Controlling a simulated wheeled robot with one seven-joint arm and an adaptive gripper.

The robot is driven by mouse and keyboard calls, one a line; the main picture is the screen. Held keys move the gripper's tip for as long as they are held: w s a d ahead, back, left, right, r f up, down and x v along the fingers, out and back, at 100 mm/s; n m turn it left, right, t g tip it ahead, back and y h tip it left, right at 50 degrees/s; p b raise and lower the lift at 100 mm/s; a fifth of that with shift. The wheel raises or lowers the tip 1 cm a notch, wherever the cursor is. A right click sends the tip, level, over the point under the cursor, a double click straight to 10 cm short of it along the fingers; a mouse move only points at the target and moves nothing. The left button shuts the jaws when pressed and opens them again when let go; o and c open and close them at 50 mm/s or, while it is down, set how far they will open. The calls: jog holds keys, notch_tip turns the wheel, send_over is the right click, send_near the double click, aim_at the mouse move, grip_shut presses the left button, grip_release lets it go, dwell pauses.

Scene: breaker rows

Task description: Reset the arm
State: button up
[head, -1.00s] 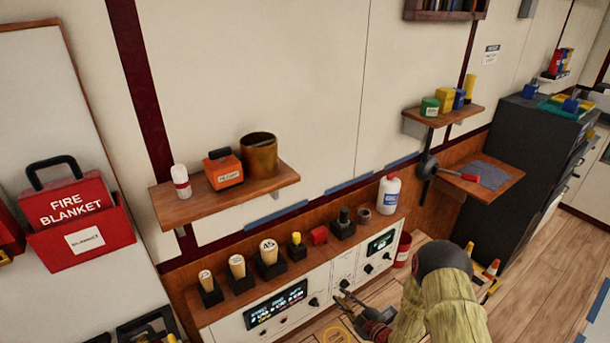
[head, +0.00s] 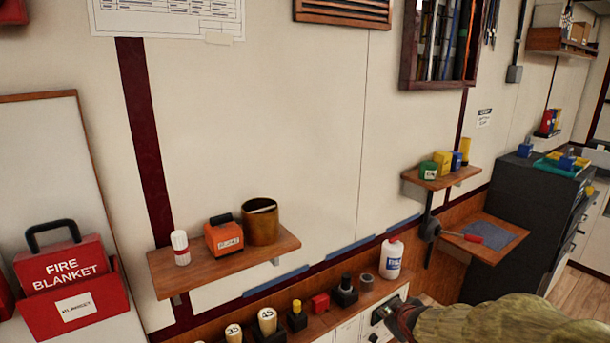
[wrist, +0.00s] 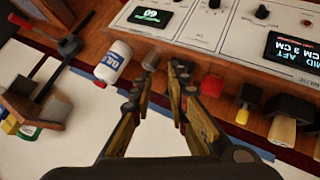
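My arm, in a yellowish sleeve, comes in at the lower right of the head view. My gripper (head: 388,318) is in front of the white control panel (head: 350,328), below the white bottle. In the wrist view my gripper (wrist: 164,72) has its two fingers apart with a gap between them. Nothing is seen held in it. The panel (wrist: 205,22) with its knobs and lit displays lies beyond the fingertips in that view. Most of the panel is out of the head view or hidden by my arm.
The ledge (head: 310,328) above the panel holds black-based plugs, a red piece (head: 320,303), a grey roll (head: 366,282) and a white bottle (head: 392,260). A wall shelf (head: 165,275) bears an orange box and a brown pot. A dark cabinet (head: 515,215) stands right. The wall's middle is clear.

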jog(key=s+a+r+m+g, duration=0.1)
jog(key=s+r+m, duration=0.1)
jog(key=s, duration=0.9)
jog(key=s+a+r+m+g, duration=0.1)
jog(key=s+r, duration=0.4)
jog(key=s, duration=0.6)
jog(key=s+a+r+m+g, duration=0.2)
jog(key=s+r+m, duration=0.1)
jog(key=s, duration=0.8)
jog(key=shift+s+r+m, duration=0.15)
jog(key=shift+s+m, duration=0.1)
jog(key=shift+m, duration=0.35)
